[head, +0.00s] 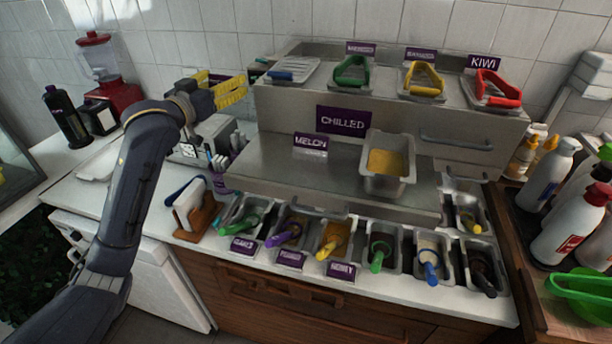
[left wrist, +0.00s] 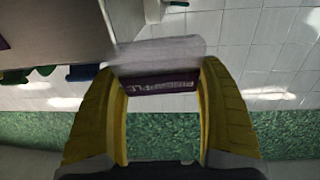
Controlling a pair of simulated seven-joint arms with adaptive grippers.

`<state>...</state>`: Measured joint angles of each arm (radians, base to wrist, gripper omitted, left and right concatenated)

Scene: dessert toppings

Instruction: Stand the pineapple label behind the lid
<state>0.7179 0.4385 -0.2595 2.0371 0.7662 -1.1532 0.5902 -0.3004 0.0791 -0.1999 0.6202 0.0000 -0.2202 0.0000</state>
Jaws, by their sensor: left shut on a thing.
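My left gripper (head: 238,82) has yellow fingers and is raised at the left end of the upper steel shelf. In the left wrist view the left gripper (left wrist: 158,80) is shut on the purple pineapple label (left wrist: 160,86), whose white lettering appears upside down. A pale, blurred plate (left wrist: 155,51) adjoins the label there. In the head view I cannot clearly make out the held label. The lid with a blue handle (head: 292,69) lies at the left of the upper shelf, right of the gripper, with no label standing behind it. My right gripper is not in view.
Green (head: 352,71), yellow (head: 424,78) and red (head: 490,88) handled lids lie along the same shelf, with purple labels behind them, including the kiwi label (head: 484,62). A tiled wall (head: 300,18) closes off the back. A red blender (head: 120,95) stands left.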

